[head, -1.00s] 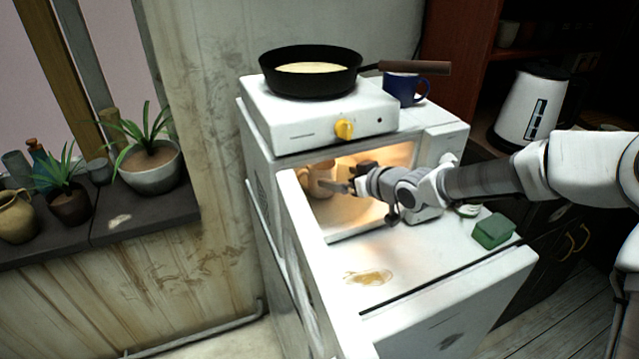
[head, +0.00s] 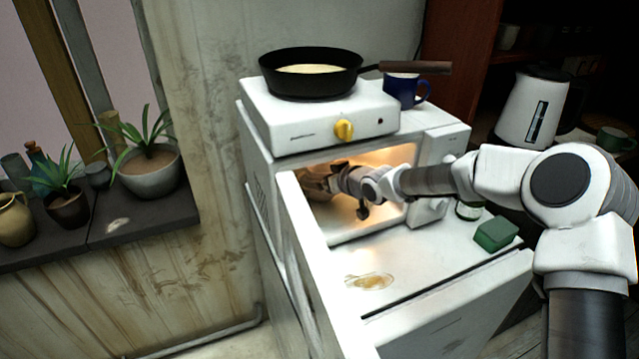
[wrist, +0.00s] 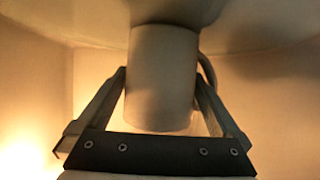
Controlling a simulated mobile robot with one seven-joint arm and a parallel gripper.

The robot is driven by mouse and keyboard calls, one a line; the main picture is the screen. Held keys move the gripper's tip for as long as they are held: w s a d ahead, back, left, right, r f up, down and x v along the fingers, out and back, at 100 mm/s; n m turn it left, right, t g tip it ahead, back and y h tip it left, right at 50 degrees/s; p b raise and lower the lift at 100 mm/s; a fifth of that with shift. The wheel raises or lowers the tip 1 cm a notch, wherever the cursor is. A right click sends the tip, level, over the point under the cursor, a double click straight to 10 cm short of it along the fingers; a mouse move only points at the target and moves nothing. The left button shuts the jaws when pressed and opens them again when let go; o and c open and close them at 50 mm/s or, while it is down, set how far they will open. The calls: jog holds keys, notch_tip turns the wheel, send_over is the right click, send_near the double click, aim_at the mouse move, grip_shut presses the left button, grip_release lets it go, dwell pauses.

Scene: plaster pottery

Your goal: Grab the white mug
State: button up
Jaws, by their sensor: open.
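The white mug (wrist: 162,70) stands inside the lit microwave (head: 388,156), as the wrist view shows, with its handle on the right side. My gripper (wrist: 160,88) is open around the mug, one finger on each side. I cannot tell whether the fingers touch it. In the head view my gripper (head: 322,183) reaches into the microwave's left part and hides most or all of the mug.
The microwave's open door (head: 335,270) is at the front left. A hot plate (head: 318,118) with a black pan (head: 310,78) and a blue mug (head: 402,91) are on top. A green sponge (head: 495,234) and a white kettle (head: 530,108) stand right.

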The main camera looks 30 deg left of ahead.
jog(key=c, duration=1.4)
jog(key=shift+r, duration=0.1)
jog(key=shift+c, duration=0.6)
jog(key=shift+r, duration=0.1)
jog(key=shift+r, duration=0.65)
jog(key=s+d+p, duration=0.1)
jog(key=s+d, duration=0.3)
jog(key=d, duration=0.4)
jog(key=s+d, duration=0.4)
jog(key=d, duration=0.3)
jog(key=shift+d+p, duration=0.4)
jog(key=shift+s, duration=0.15)
